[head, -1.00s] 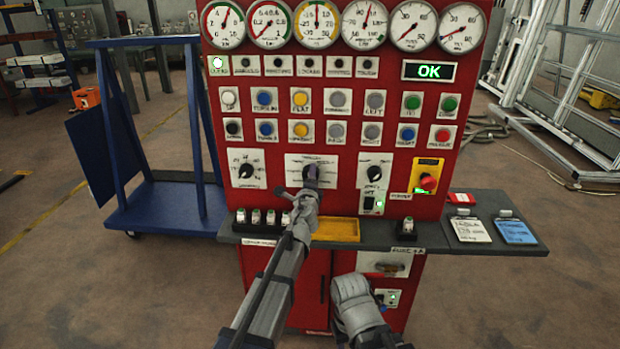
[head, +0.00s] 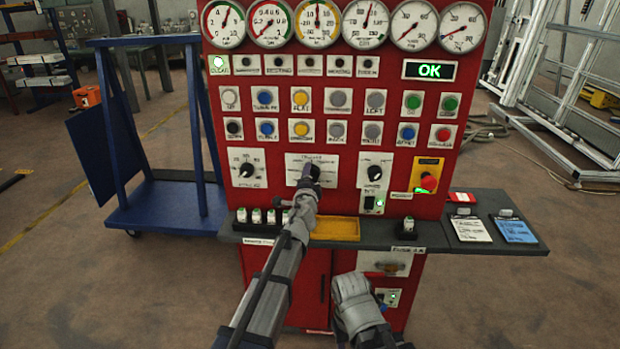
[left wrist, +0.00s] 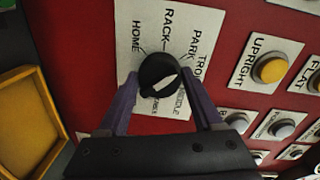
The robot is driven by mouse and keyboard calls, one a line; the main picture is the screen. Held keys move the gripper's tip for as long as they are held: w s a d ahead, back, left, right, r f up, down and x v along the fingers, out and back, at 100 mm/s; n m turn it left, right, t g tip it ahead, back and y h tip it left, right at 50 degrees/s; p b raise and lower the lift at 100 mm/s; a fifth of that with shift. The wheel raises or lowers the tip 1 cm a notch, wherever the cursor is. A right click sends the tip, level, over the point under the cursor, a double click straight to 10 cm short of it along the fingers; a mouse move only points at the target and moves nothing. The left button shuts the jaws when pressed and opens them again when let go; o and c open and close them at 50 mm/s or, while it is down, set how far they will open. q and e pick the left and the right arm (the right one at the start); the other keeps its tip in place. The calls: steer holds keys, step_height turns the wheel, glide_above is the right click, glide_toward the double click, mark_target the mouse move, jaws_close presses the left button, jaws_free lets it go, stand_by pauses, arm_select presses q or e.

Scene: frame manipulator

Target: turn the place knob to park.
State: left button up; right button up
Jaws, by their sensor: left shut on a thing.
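The place knob (left wrist: 159,74) is a round black knob with a white mark, on a white label plate (left wrist: 184,32) with words such as HOME, RACK and PARK. In the left wrist view the white mark runs slantwise across the knob's face, on the side away from HOME and RACK. My left gripper (head: 309,175) is shut on the knob, one purple finger on each side of it. In the head view the gripper hides part of the knob and plate. My right arm is folded low in front of the cabinet; its fingers do not show.
The red panel (head: 335,145) carries other knobs to the left (head: 246,170) and right (head: 374,173), several push buttons and a row of gauges. A grey shelf (head: 455,232) with a yellow tray (head: 337,230) juts out below. A display (head: 429,70) reads OK.

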stand_by(0.3)
arm_select(q)
steer(key=o, duration=1.4)
steer(key=shift+c, duration=0.2)
steer(key=shift+s, duration=0.1)
steer(key=s, duration=0.7)
steer(key=shift+s+r, duration=0.2)
steer(key=shift+s, duration=0.15)
